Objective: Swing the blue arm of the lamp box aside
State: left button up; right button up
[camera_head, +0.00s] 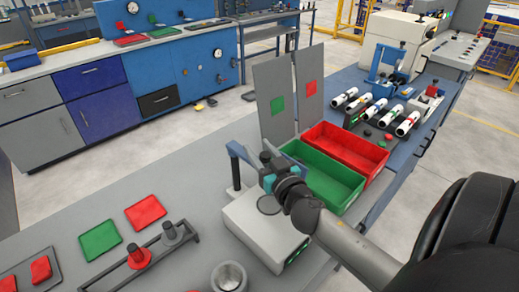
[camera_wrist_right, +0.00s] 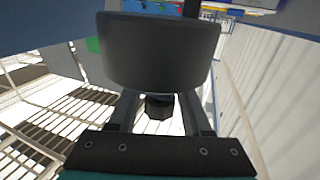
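The lamp box is a pale box (camera_head: 258,232) on the grey bench, with a round dark disc on top. Its blue arm (camera_head: 240,153) stands on a post at the box's back left and reaches right towards my right gripper. My right gripper (camera_head: 267,163) is above the back of the box, close to the arm's right end; I cannot tell whether they touch. In the right wrist view, a large dark rounded block (camera_wrist_right: 160,52) hides the fingertips, and a small dark cylinder (camera_wrist_right: 159,106) shows between the finger bases. My left gripper is not in view.
Green (camera_head: 325,181) and red (camera_head: 345,149) bins stand right of the box, with upright grey panels behind. A metal cup (camera_head: 229,276) is in front. A rack with grey and red pegs (camera_head: 138,258) and coloured pads lie left. White pipes (camera_head: 375,110) lie back right.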

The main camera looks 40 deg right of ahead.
grip_shut()
dwell(1.1)
